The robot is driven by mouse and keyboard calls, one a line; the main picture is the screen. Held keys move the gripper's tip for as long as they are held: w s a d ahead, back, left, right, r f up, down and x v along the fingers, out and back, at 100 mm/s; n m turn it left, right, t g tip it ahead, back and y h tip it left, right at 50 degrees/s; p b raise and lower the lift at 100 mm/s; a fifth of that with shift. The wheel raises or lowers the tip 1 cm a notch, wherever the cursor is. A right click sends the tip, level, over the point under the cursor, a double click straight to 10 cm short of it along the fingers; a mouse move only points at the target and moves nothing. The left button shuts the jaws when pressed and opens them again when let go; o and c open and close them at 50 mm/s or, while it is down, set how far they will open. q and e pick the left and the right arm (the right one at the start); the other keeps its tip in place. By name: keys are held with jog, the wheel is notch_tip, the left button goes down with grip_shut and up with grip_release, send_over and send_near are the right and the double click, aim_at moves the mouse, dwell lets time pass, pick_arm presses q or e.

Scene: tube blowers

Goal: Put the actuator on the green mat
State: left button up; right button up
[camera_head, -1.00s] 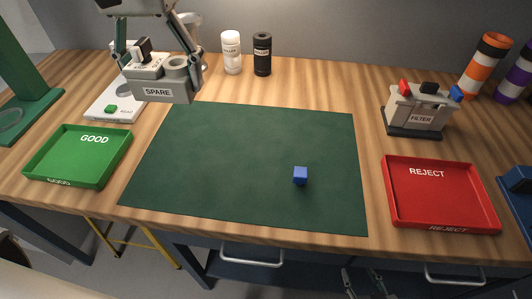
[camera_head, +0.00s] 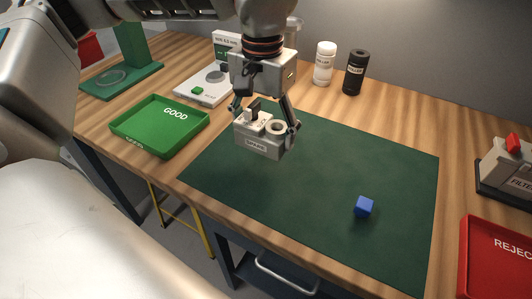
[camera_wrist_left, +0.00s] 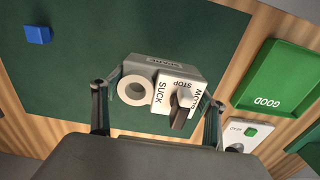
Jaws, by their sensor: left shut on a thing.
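The actuator (camera_head: 258,146) is a grey box labelled SPARE, with a round port and a dial on top. The dial face with STOP and SUCK shows in the left wrist view (camera_wrist_left: 160,85). My left gripper (camera_head: 265,120) is shut on it, one finger on each side. The actuator is upright over the upper left part of the green mat (camera_head: 320,190). I cannot tell how small the gap to the mat is. The mat also fills much of the left wrist view (camera_wrist_left: 70,75). My right gripper is not in view.
The green GOOD tray (camera_head: 160,125) is left of the mat, the red REJECT tray (camera_head: 495,255) right. White (camera_head: 324,63) and black (camera_head: 355,72) bottles stand behind. The mat's middle is clear.

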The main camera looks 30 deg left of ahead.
aim_at(264, 165)
pick_arm(q)
jog(key=shift+f, duration=0.9)
jog(key=shift+f+b, duration=0.5)
jog(key=shift+f, duration=1.75)
jog(key=shift+r, duration=0.1)
jog(key=o, duration=1.6)
jog(key=shift+f, duration=0.2)
